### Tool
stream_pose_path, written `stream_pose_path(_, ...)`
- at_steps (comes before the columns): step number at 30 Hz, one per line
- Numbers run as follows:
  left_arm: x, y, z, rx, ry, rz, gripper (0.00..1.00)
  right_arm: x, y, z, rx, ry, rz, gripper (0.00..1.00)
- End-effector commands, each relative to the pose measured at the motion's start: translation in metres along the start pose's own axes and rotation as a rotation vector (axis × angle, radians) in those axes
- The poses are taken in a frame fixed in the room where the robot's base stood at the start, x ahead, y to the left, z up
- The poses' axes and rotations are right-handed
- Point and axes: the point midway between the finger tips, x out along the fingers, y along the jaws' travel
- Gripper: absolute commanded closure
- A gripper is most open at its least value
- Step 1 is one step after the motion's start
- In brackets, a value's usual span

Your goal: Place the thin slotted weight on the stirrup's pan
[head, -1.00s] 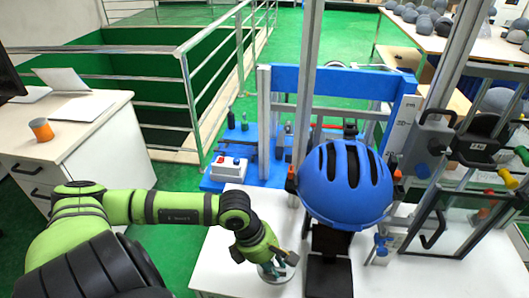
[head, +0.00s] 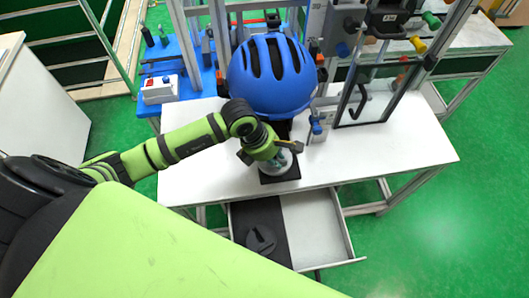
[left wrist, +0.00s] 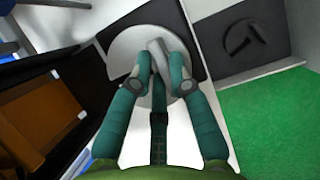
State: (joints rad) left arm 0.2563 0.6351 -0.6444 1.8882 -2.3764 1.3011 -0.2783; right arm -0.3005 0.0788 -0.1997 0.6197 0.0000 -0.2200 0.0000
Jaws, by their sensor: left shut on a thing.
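My left gripper (head: 282,150) is shut on a pale grey disc (head: 284,169), which I take to be the thin slotted weight. In the left wrist view its fingers (left wrist: 160,62) close on a raised grey piece at the middle of the disc (left wrist: 126,48). The disc is over a black square plate (head: 266,179) in front of the blue helmet, which may be the stirrup's pan. The plate shows past the disc in the left wrist view (left wrist: 114,22). I cannot tell whether disc and plate touch. The slot is hidden. My right gripper is out of view.
The blue helmet (head: 268,75) stands just behind the plate. Below the table's front edge an open drawer (head: 312,228) holds a dark mat and a dark object (head: 261,240). The white table top (head: 400,150) is clear to the right.

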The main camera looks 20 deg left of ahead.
Motion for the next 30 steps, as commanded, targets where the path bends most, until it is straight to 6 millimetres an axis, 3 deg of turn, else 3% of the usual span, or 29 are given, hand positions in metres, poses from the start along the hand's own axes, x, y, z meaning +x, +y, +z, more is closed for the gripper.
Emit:
stream_pose_path(2,-0.001,0.001,0.014,0.003,-0.009,0.003,1.00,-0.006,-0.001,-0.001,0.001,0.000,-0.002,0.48)
stream_pose_path(9,0.015,0.001,0.006,0.002,-0.007,0.004,1.00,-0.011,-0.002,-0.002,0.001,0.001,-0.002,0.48)
stream_pose_path(19,0.017,0.001,0.005,0.003,-0.007,0.004,1.00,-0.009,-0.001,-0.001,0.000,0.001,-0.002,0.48)
stream_pose_path(20,0.019,0.000,0.002,0.001,0.000,0.001,0.77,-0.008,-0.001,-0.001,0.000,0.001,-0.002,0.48)
stream_pose_path(21,0.018,0.000,0.002,0.001,0.000,0.001,0.61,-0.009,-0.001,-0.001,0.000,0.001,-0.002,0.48)
stream_pose_path(22,0.018,0.000,0.002,0.001,0.000,0.001,0.57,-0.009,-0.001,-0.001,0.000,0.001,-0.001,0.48)
stream_pose_path(30,0.018,0.000,0.002,0.001,0.000,0.000,0.57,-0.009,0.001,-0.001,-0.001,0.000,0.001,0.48)
